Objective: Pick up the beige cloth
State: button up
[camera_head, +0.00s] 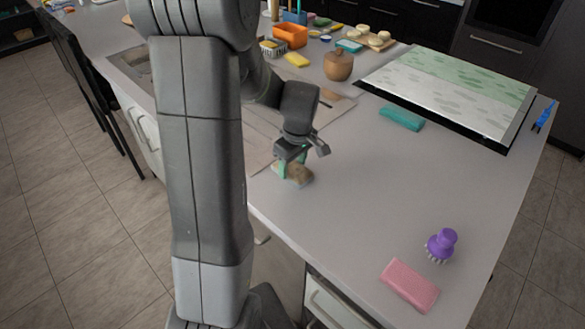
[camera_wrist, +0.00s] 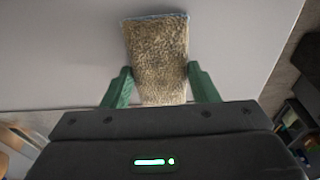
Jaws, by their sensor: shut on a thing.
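The beige cloth (camera_head: 299,175) is a small, brown-beige, textured block near the counter's front edge. In the wrist view the cloth (camera_wrist: 158,55) sits between the two green fingers, with its far part sticking out beyond them. My gripper (camera_head: 291,165) points down and is shut on the cloth; it also shows in the wrist view (camera_wrist: 160,84). The cloth is at or just above the counter; I cannot tell whether it touches. Its near end is hidden behind the gripper body.
A teal sponge (camera_head: 402,118), a purple brush (camera_head: 441,245) and a pink sponge (camera_head: 410,285) lie to the right on the grey counter (camera_head: 370,200). A round wooden pot (camera_head: 338,66) and an orange container (camera_head: 290,36) stand farther back. The counter's middle is clear.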

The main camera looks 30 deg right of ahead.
aim_at(293, 167)
notch_tip(293, 167, up, 10)
dwell(0.5)
jog(key=o, duration=0.4)
jog(key=c, duration=0.4)
